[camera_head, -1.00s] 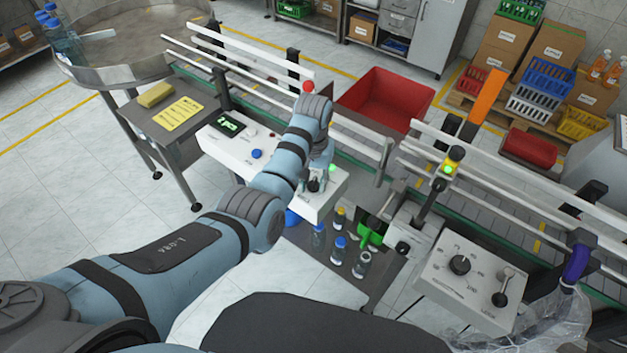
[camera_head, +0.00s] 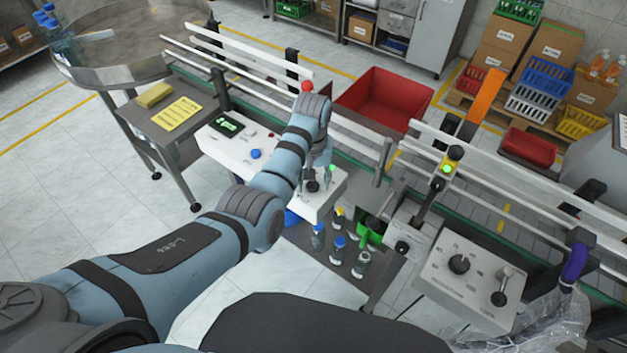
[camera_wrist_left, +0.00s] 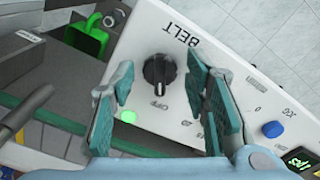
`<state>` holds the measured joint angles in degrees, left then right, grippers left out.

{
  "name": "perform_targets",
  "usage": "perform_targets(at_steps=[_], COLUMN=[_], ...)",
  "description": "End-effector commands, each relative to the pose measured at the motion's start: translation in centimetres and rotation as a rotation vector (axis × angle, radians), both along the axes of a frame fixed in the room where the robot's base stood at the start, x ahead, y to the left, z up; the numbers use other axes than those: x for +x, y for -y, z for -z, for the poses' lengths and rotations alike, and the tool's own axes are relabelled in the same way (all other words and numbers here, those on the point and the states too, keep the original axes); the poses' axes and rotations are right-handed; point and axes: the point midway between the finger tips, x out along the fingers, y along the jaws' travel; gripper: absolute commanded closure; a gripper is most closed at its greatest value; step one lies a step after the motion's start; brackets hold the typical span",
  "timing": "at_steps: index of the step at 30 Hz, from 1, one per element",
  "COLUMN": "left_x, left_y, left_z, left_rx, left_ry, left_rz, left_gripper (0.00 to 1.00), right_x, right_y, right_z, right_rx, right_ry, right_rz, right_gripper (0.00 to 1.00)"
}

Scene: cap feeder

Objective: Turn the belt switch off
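The belt switch is a black rotary knob (camera_wrist_left: 159,75) on a white panel, with BELT printed near it. In the left wrist view its ridge runs up and down, the lower end toward the OFF print. A green lamp (camera_wrist_left: 128,117) glows beside it. My left gripper (camera_wrist_left: 160,85) is open, its teal fingers on either side of the knob, with gaps visible; contact is not seen. In the head view the left gripper (camera_head: 319,174) is over the front end of the white control box (camera_head: 226,150), by the dark knob (camera_head: 312,186). My right gripper is not in view.
A blue button (camera_head: 256,154) and green display (camera_head: 227,124) are on the same box. Several blue- and yellow-capped bottles stand below, near a green bin (camera_head: 370,232). Conveyor rails run behind. A second panel (camera_head: 470,283) with a knob and lever stands right.

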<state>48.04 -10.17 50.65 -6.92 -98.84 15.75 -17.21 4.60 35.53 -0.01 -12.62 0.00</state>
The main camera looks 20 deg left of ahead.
Motion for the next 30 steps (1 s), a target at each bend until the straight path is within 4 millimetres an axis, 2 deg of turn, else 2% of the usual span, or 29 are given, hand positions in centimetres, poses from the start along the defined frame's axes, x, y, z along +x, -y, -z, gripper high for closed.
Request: perform_targets(at_steps=[9, 11, 18, 21, 30], left_x=[-0.1, 0.0, 0.0, -0.1, -0.1], left_y=[0.0, 0.0, 0.0, 0.0, 0.0], left_z=[-0.1, -0.8, -5.8, -7.1, -7.4], left_rx=[0.0, -0.001, -0.001, -0.001, 0.0], left_ry=[-0.002, 0.0, 0.001, 0.0, -0.003], left_rz=[0.001, 0.001, 0.0, 0.0, 0.001], left_gripper=[0.52, 0.52, 0.52, 0.52, 0.52], right_x=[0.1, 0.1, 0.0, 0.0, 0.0], right_y=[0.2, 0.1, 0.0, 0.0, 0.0], right_z=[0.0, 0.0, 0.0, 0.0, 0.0], right_rx=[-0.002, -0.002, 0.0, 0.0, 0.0], right_ry=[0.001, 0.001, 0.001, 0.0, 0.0], right_rz=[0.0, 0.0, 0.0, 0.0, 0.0], right_gripper=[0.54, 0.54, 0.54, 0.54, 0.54])
